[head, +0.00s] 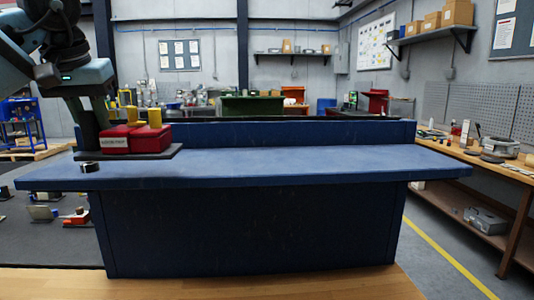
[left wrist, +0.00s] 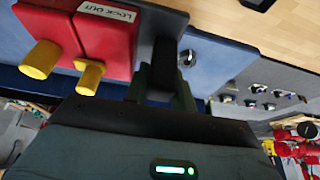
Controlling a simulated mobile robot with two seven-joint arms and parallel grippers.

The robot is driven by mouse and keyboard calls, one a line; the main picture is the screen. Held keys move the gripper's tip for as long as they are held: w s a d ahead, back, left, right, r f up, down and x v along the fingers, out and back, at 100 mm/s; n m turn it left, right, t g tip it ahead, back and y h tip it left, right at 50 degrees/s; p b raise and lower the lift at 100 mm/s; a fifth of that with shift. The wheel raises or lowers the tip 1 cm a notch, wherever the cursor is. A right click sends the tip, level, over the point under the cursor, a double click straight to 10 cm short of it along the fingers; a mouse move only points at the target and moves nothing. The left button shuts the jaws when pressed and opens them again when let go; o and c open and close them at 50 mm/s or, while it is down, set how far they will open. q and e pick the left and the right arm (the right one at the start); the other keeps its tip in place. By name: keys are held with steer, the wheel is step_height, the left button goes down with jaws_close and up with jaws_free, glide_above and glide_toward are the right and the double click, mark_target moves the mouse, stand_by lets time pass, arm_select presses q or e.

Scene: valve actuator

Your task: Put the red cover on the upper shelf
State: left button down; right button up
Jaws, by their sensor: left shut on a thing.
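The red cover (head: 117,140) is made of two red blocks with yellow knobs and sits on a dark base plate at the left of the blue upper shelf (head: 300,163). The cover also shows in the left wrist view (left wrist: 103,40), with a "LOCK OUT" label. My left gripper (head: 90,148) points down at the plate's left end, beside the red blocks. In the left wrist view its fingers (left wrist: 163,85) are closed on a dark upright piece joined to that plate. The plate is at the shelf top; whether it rests fully there I cannot tell. My right gripper is not in view.
A small dark ring-shaped part (head: 89,167) is on the shelf's front left edge. A raised blue back panel (head: 290,132) runs behind the shelf. The shelf's middle and right are bare. A wooden workbench (head: 480,158) stands at the right.

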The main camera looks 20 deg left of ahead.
arm_select(q)
steer(key=shift+w+r, duration=0.1)
steer(key=shift+w, duration=0.3)
steer(key=shift+s, duration=0.2)
glide_above(185, 166)
steer(key=f, duration=0.2)
steer(key=shift+f, duration=1.45)
steer(key=shift+f, duration=0.15)
steer(key=c, duration=1.2)
jaws_free()
steer(key=shift+o, duration=0.2)
